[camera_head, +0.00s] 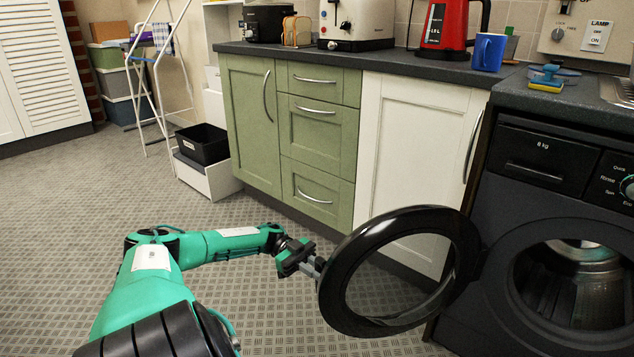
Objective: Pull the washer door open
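The black washer (500,210) stands at the right under the counter. Its round door (340,270) is a black ring swung well open to the left, and the drum opening (580,270) is exposed. My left arm reaches in from the lower left, and its gripper (314,268) is at the door's outer left rim. The fingertips meet or sit just beside the rim. Whether they are closed on it is hidden by the small size and the rim. My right gripper is not in view.
Green cabinets (250,125) and a white cabinet door (405,150) stand behind the washer door. A white crate with a black bin (202,144) and a drying rack (150,80) stand at the back left. The grey floor (60,220) at left is clear.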

